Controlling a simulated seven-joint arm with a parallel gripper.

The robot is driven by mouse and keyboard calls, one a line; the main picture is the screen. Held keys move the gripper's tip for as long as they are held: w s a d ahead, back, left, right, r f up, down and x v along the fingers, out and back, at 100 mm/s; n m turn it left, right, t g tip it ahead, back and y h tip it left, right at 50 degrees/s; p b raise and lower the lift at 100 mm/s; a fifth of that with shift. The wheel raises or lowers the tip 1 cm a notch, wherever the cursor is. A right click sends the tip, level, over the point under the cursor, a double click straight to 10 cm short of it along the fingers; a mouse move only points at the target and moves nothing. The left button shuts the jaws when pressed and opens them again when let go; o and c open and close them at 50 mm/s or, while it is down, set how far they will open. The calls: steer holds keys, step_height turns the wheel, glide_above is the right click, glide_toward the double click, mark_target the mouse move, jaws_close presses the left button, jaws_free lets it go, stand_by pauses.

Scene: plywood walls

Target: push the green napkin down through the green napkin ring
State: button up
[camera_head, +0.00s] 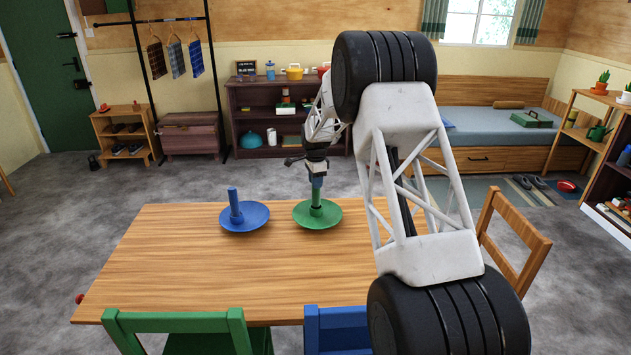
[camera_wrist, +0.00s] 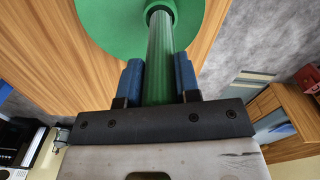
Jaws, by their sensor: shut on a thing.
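The green napkin is a rolled, ribbed green cylinder (camera_wrist: 160,50), held upright between the two blue fingers of my gripper (camera_wrist: 159,78). In the head view my gripper (camera_head: 317,181) points down over the green plate (camera_head: 328,221). The green napkin ring (camera_head: 316,210) stands on the middle of that plate. In the wrist view the napkin's lower end meets the ring (camera_wrist: 161,9), lined up with its opening; how deep it sits inside I cannot tell. The plate (camera_wrist: 105,28) shows around the ring.
A blue plate (camera_head: 256,219) with an upright blue roll (camera_head: 234,197) stands just left of the green plate. The wooden table (camera_head: 200,270) is otherwise clear. Green (camera_head: 175,322) and blue (camera_head: 338,322) chairs stand at its front edge, and a wooden chair (camera_head: 515,235) at its right.

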steer(key=shift+f, duration=1.7)
stand_by(1.6)
steer(key=o, duration=1)
steer(key=shift+r, duration=0.1)
steer(key=shift+r, duration=3.85)
